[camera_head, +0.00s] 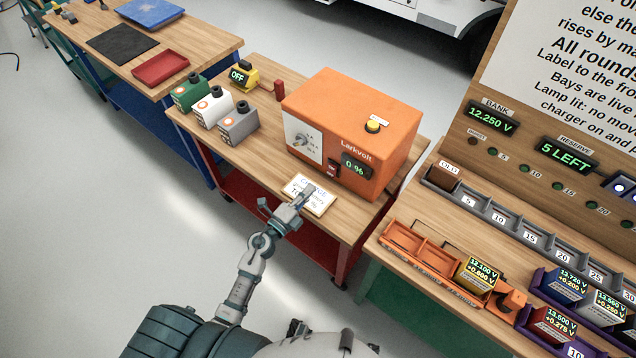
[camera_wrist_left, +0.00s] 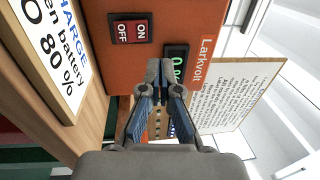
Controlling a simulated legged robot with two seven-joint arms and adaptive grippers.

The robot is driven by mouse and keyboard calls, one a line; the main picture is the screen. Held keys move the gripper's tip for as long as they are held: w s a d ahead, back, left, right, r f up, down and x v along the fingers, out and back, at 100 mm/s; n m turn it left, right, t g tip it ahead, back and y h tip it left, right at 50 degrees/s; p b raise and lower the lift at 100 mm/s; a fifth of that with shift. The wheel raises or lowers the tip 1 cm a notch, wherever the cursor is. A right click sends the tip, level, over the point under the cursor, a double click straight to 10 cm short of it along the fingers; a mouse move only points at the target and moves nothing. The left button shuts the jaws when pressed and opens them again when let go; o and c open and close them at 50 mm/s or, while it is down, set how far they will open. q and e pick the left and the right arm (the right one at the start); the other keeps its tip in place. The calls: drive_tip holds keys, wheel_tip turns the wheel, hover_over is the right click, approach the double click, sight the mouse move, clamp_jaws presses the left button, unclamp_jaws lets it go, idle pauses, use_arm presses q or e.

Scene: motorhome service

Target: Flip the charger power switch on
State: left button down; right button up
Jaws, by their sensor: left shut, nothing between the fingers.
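The orange Larkvolt charger (camera_head: 372,115) stands on the wooden bench, its front facing me. Its red rocker power switch (camera_head: 332,170) sits low on the front, left of the display (camera_head: 355,166), which reads 0 %. In the left wrist view the switch (camera_wrist_left: 132,30) shows the words ON and OFF; I cannot tell which side is pressed. My left gripper (camera_head: 309,193) is shut and empty, in front of the charger and over the card. In the wrist view its fingertips (camera_wrist_left: 166,68) are below and right of the switch, and appear apart from it. My right gripper is not in view.
A CHARGE card (camera_head: 322,207) lies before the charger; it fills the upper left of the wrist view (camera_wrist_left: 52,45). Green, white and grey chargeable-looking blocks (camera_head: 238,124) and a yellow OFF meter (camera_head: 243,75) stand left. An orange battery tray (camera_head: 405,240) lies on the right bench.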

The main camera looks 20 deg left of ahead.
use_arm(q)
drive_tip(key=s, duration=0.1)
drive_tip(key=s+a, duration=0.2)
drive_tip(key=shift+s+r, duration=0.35)
drive_tip(key=shift+d, duration=0.2)
